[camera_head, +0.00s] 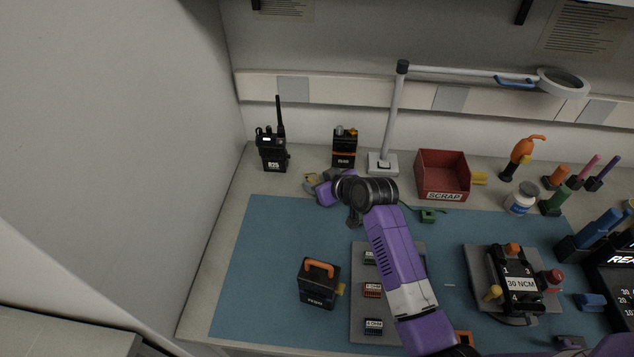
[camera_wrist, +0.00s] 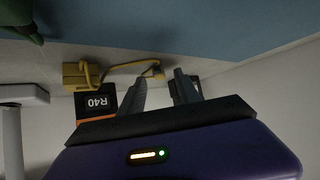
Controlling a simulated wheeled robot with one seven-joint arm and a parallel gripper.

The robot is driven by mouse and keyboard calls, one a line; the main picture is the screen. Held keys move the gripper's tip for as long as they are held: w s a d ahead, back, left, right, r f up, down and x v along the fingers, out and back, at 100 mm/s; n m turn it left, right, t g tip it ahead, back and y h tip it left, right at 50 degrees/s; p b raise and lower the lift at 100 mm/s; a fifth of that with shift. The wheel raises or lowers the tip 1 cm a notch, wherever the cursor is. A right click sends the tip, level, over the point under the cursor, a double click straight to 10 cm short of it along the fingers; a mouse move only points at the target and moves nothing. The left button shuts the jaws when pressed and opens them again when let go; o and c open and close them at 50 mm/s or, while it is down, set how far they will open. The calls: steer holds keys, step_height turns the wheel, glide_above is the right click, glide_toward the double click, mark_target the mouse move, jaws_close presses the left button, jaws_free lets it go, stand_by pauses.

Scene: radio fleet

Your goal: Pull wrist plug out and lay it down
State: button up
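A small yellow plug-like piece with a thin yellow cord (camera_wrist: 120,67) lies in front of the R40 radio in the wrist view. One end of the cord meets a yellow block (camera_wrist: 75,75), and the other ends in a small yellow piece (camera_wrist: 156,72). I cannot tell which piece is the wrist plug. My gripper (camera_wrist: 158,88) is open, with its two grey fingers apart and nothing visibly held. The small yellow piece shows beyond the gap between the fingertips. In the head view my wrist hides most of this spot, and only a tan-yellow bit (camera_head: 311,181) shows.
The R40 radio (camera_head: 345,148) and another radio (camera_head: 271,150) stand at the back. The lamp base (camera_head: 383,163) and a red scrap bin (camera_head: 443,176) are to the right. A black box with an orange handle (camera_head: 318,287) stands on the blue mat (camera_head: 255,245). The mat's left part is clear.

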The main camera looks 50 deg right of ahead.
steer(key=v, duration=0.7)
steer(key=shift+s+r, duration=0.15)
steer(key=shift+s, duration=0.1)
stand_by(0.4)
